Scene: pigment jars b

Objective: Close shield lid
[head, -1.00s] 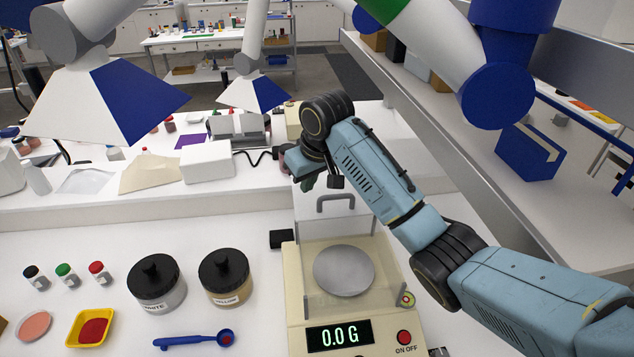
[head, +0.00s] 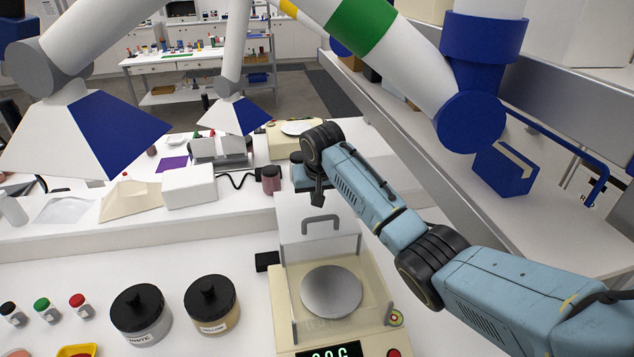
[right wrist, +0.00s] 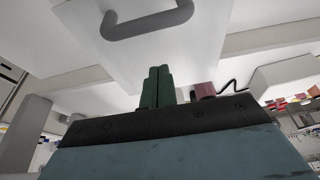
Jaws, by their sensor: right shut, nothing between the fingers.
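The shield lid (head: 295,220) stands raised, roughly upright, at the back of the balance (head: 280,310), with its grey handle (head: 320,217) near the top edge. The shield's top is open above the round metal pan (head: 331,291). My right gripper (head: 317,198) is just above and behind the lid's top edge, its fingers shut and empty. The right wrist view shows the shut green fingers (right wrist: 157,86) in front of the pale lid (right wrist: 85,55) and below its handle (right wrist: 150,20). I cannot tell whether they touch the lid. My left gripper is not in view.
Black-lidded jars (head: 140,313) and small capped bottles (head: 42,307) stand left of the balance. A white box (head: 189,188) and a dark red jar (head: 271,179) sit on the raised ledge behind. A lamp arm (head: 400,50) hangs overhead.

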